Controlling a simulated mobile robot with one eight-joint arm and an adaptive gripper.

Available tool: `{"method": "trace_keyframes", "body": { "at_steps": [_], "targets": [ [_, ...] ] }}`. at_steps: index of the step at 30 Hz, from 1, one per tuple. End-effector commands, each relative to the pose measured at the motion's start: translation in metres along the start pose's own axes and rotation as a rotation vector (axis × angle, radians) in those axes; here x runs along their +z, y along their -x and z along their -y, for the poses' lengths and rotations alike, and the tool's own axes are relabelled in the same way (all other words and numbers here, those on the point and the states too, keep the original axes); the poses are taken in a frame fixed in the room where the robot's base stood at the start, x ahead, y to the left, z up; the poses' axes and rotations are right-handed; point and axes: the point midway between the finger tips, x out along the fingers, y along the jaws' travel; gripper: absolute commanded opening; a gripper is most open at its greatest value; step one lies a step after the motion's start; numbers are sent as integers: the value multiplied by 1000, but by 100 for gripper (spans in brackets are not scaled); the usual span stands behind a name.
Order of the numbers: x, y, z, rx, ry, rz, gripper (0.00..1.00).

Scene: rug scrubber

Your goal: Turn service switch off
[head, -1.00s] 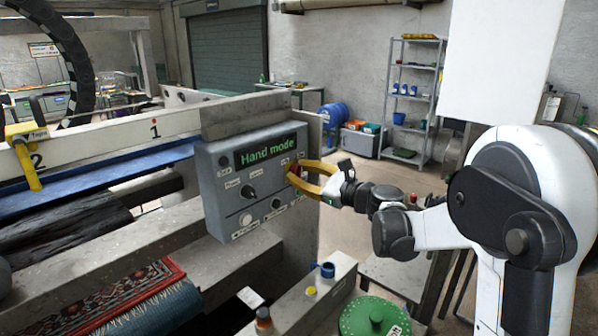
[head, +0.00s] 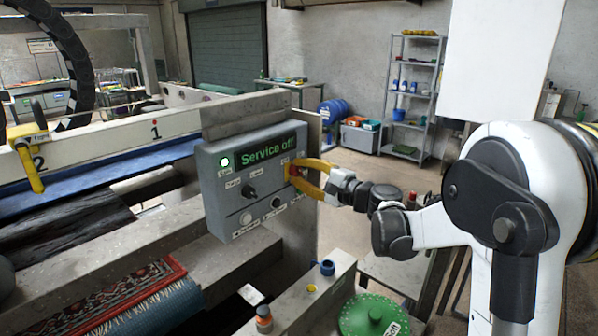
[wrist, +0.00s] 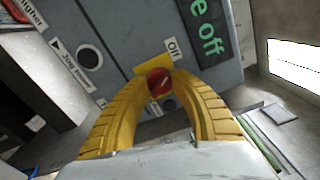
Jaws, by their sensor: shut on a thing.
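The grey control box (head: 216,205) hangs on the machine frame, in the middle of the head view. The red service switch (wrist: 159,82) sits on a yellow plate beside an "Off" label (wrist: 172,48) in the wrist view. My gripper (head: 293,172) has its yellow fingers closed around the red switch, one on each side. In the wrist view the fingertips (wrist: 158,80) meet at the knob and partly hide it.
Below are a patterned rug (head: 150,310), a green round lid (head: 372,318) and a small bottle (head: 264,320). Shelves (head: 412,90) stand at the back.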

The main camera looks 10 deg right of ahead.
Motion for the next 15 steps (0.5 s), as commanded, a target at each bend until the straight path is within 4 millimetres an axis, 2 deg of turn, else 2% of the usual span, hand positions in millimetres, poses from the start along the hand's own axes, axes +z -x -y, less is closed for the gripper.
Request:
{"method": "trace_keyframes", "body": {
  "at_steps": [15],
  "targets": [
    [-1, 0, 1, -1, 98, -1, 0]
  ]
}}
